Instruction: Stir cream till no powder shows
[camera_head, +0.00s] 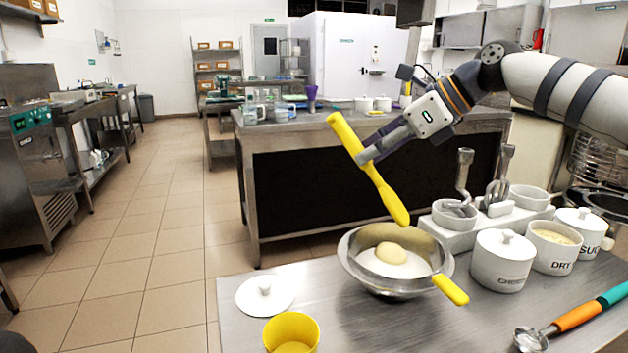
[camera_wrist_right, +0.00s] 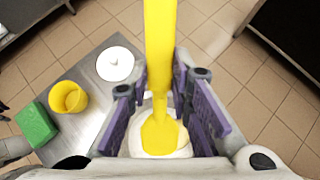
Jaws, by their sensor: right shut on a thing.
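My right gripper (camera_head: 372,152) is shut on a yellow spatula (camera_head: 388,198) and holds it tilted above the steel bowl (camera_head: 350,268). The spatula's lower end is over the bowl, apparently clear of the contents. The bowl holds white cream (camera_head: 378,264) with a pale yellow mound of powder (camera_head: 391,252) on top. A yellow handle (camera_head: 451,290) juts from the bowl's front right. In the right wrist view the spatula (camera_wrist_right: 161,40) runs between the purple fingers and partly hides the bowl's contents. My left gripper is not in view.
A white lid (camera_head: 265,294) and a yellow cup (camera_head: 291,333) stand left of the bowl. White lidded pots (camera_head: 503,262), a DRY tub (camera_head: 553,249) and a mixer stand (camera_head: 490,222) crowd its right. A scoop (camera_head: 575,316) lies front right. A green block (camera_wrist_right: 36,123) shows in the wrist view.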

